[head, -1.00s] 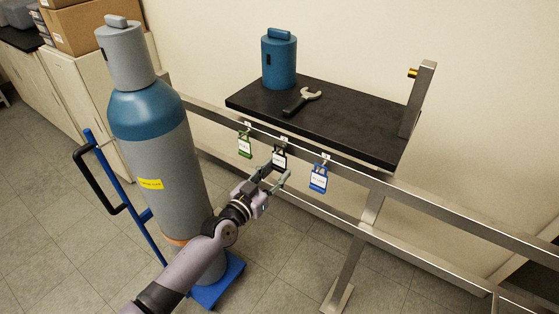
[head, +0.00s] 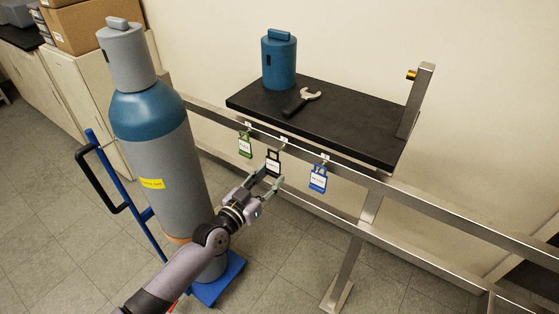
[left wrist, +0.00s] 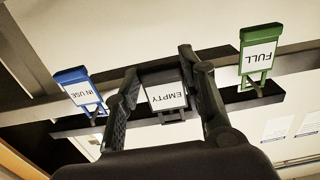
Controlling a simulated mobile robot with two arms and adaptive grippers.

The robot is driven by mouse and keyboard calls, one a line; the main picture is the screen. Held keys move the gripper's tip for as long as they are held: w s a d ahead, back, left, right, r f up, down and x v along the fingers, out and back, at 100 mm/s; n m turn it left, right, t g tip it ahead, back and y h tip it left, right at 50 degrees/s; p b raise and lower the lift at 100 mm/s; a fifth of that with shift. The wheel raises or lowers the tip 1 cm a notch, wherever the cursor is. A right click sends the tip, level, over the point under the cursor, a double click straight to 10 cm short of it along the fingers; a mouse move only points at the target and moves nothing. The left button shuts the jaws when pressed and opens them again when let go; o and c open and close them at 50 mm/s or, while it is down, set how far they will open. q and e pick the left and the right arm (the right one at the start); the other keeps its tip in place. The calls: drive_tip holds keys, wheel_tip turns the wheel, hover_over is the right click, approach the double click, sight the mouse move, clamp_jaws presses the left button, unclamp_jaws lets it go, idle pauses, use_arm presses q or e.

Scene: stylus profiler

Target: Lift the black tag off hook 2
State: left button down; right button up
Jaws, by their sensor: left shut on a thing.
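The black tag (head: 273,163), with a white label reading EMPTY, is upright below the rail between the green and blue tags. It also shows in the left wrist view (left wrist: 165,93), upside down. My left gripper (head: 267,183) reaches it from below and is shut on it, one finger (left wrist: 122,100) on each side of the tag. Hook 2 is small and partly covered by the tag, so I cannot tell whether the tag's loop still touches it. My right gripper is not in view.
The green FULL tag (head: 245,146) and blue IN USE tag (head: 318,178) hang close on either side. The black shelf (head: 345,125) holds a wrench (head: 301,101) and a blue cylinder (head: 279,60). A large gas cylinder (head: 165,160) stands left of my arm.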

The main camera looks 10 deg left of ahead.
use_arm(q)
drive_tip(key=shift+p+v, duration=0.55)
drive_tip(key=shift+v, duration=2.05)
drive_tip(key=shift+d, duration=0.1)
